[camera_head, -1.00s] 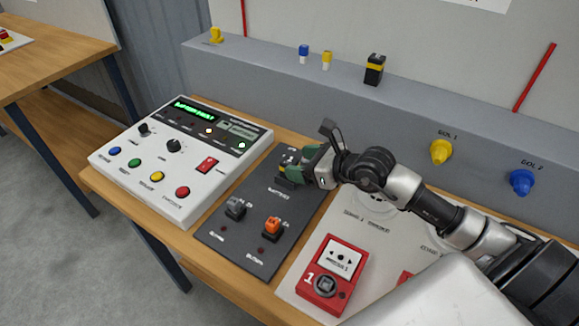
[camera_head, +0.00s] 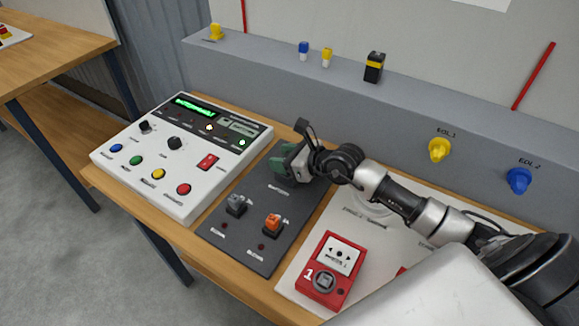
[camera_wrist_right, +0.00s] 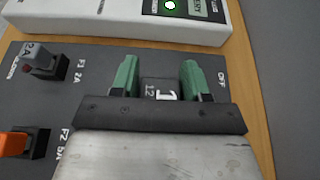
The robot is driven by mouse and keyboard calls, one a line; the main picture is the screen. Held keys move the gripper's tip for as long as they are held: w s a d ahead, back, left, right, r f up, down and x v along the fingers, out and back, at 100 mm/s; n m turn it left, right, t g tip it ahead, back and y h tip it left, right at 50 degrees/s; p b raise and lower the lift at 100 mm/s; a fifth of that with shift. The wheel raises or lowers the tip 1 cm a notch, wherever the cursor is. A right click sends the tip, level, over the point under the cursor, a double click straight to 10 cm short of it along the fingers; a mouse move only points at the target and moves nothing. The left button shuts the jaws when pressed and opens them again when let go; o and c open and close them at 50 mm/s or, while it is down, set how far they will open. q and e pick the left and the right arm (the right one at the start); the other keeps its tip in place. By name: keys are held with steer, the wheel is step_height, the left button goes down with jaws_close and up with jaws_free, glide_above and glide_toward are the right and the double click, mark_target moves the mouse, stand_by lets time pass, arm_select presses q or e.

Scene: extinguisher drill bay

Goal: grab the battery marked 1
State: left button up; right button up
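The battery marked 1 (camera_wrist_right: 161,90) is a small dark block with a white 1 on its top, in the right wrist view. It stands at the far end of the dark panel (camera_head: 258,234). My right gripper (camera_wrist_right: 161,78) has its two green fingers on either side of the battery, with narrow gaps between. In the head view my right gripper (camera_head: 287,163) is over the battery's place and hides it. My left gripper is not in view.
A white control console (camera_head: 180,160) stands left of the panel. A grey switch (camera_head: 236,204) and an orange switch (camera_head: 272,224) sit nearer on the panel. A red call point (camera_head: 331,270) is to the right. A black-and-yellow block (camera_head: 374,67) stands on the grey ledge (camera_head: 300,85).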

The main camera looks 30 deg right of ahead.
steer(key=c, duration=0.7)
steer(key=shift+r, duration=0.1)
